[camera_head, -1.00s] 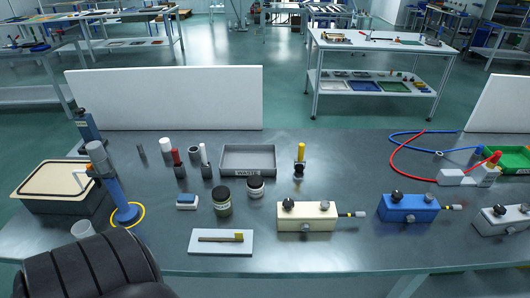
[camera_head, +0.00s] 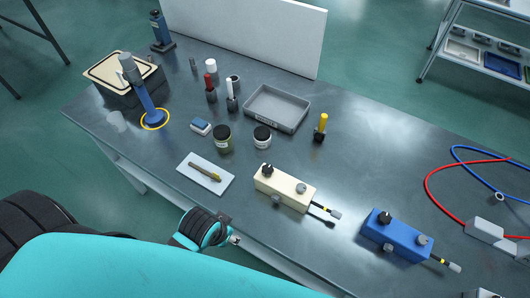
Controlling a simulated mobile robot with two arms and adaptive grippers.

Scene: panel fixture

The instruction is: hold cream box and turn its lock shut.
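The cream box (camera_head: 287,189) sits on the grey table, near its front edge. A black knob (camera_head: 267,170) stands on its left top end and a grey round knob (camera_head: 302,188) on its right top end. I cannot tell from here how the lock is turned. A cyan and black part of my arm shows in front of the table, left of the box and apart from it.
A blue box (camera_head: 394,238) with similar knobs stands right of the cream box. A white tray (camera_head: 190,180) with a yellowish tool lies to its left, two jars (camera_head: 223,137) behind. A grey bin (camera_head: 277,108) and a yellow-handled item (camera_head: 320,127) stand farther back.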

